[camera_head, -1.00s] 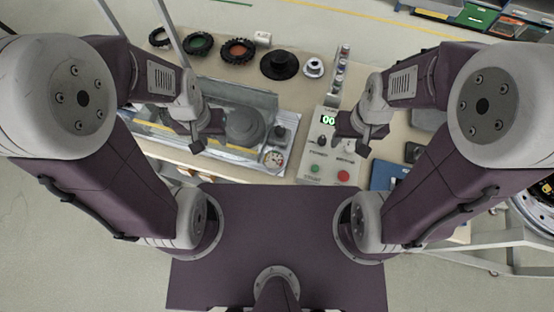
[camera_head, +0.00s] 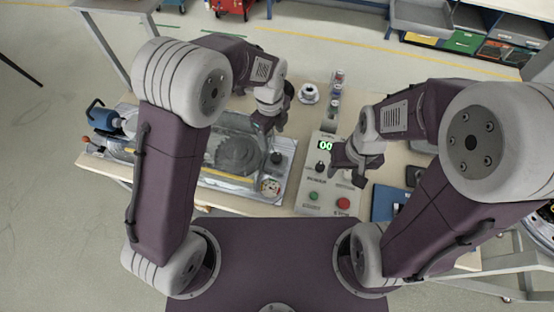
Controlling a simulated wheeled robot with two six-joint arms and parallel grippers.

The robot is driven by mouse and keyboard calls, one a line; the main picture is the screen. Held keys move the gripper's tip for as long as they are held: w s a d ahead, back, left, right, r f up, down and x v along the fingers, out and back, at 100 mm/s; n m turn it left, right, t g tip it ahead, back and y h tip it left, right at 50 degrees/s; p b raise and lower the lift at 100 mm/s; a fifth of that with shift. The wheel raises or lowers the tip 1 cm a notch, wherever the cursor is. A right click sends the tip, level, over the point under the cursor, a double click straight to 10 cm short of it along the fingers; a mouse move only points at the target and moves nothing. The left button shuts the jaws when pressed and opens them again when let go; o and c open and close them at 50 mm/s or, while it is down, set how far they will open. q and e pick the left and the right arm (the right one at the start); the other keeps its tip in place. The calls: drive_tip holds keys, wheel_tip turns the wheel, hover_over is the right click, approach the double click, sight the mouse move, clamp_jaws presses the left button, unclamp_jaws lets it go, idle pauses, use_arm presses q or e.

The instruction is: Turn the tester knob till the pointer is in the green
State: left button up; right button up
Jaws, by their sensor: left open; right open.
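The tester (camera_head: 215,190) is a metal-framed unit with a clear cover on the left half of the bench. A small round gauge (camera_head: 269,186) sits at its right front corner; its pointer is too small to read. A black knob (camera_head: 276,158) stands just behind the gauge. My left gripper (camera_head: 268,124) is open above the tester's back right part, behind the knob and apart from it. My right gripper (camera_head: 350,168) is open and empty over the right side of the control box (camera_head: 313,183), hiding part of it.
The control box has a green display (camera_head: 326,146), a dark knob (camera_head: 320,167), a green button (camera_head: 314,196) and a red button (camera_head: 343,203). A blue item (camera_head: 385,203) lies to its right. A white flanged part (camera_head: 308,94) and small jars (camera_head: 336,95) stand behind.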

sight(277, 157)
use_arm(q)
drive_tip(key=shift+s+d+f+m+g, duration=0.3)
drive_tip(key=shift+s+d+f, duration=0.55)
drive_tip(key=shift+f, duration=0.1)
drive_tip(key=shift+s+d+r, duration=0.1)
drive_tip(key=shift+d+r, duration=0.05)
drive_tip(key=shift+r, duration=0.05)
drive_tip(key=shift+s+f, duration=0.1)
drive_tip(key=shift+s, duration=0.05)
drive_tip(key=f, duration=0.8)
drive_tip(key=shift+a+f+p, duration=0.2)
drive_tip(key=shift+p, duration=0.2)
drive_tip(key=shift+a+f, duration=0.1)
drive_tip(key=shift+f, duration=0.1)
clamp_jaws()
